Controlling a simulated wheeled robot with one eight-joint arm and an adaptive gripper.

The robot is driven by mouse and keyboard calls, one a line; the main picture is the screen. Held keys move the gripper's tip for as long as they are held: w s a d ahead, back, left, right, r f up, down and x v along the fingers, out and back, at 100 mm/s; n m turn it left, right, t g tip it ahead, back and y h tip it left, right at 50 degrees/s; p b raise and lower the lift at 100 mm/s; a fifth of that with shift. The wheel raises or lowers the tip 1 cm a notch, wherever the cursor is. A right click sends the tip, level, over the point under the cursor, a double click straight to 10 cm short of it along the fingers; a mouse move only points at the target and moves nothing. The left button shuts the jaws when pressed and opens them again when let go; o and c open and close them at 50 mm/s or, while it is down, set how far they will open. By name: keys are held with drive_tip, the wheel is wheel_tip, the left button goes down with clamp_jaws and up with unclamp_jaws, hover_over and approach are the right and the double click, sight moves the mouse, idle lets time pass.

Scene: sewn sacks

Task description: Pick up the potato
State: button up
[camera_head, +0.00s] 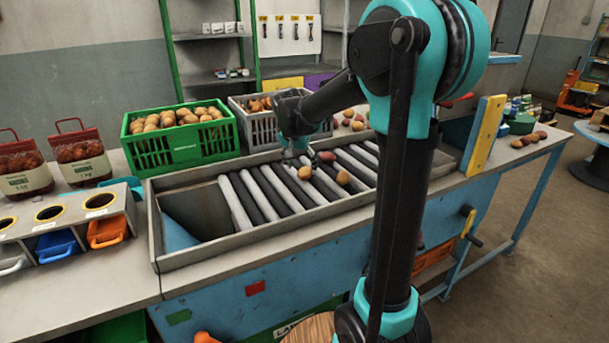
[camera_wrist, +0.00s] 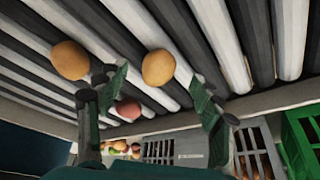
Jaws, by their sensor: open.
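Two yellow-brown potatoes lie on the roller bed (camera_head: 268,193). The left one (camera_head: 304,172) is just below my gripper (camera_head: 294,156), and the right one (camera_head: 343,177) lies farther along the rollers. A reddish round item (camera_head: 327,157) lies behind them. In the wrist view, one potato (camera_wrist: 158,68) shows between the fingertips of my gripper (camera_wrist: 159,82), with a gap on each side. The other potato (camera_wrist: 70,60) and the reddish item (camera_wrist: 128,110) also show there. My gripper is open and empty; its exact height above the rollers is unclear.
A green crate of potatoes (camera_head: 180,153) and a grey crate (camera_head: 258,130) stand behind the roller bed. The bed's raised metal rim (camera_head: 240,238) surrounds the rollers. An open chute (camera_head: 195,215) is at its left end. Bins and red-brown sacks (camera_head: 80,158) stand farther left.

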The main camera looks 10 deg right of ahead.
sight(303, 170)
drive_tip(key=x, duration=0.4)
drive_tip(key=shift+w+d+f, duration=0.1)
drive_tip(key=shift+c, duration=0.2)
drive_tip(key=c, duration=1.2)
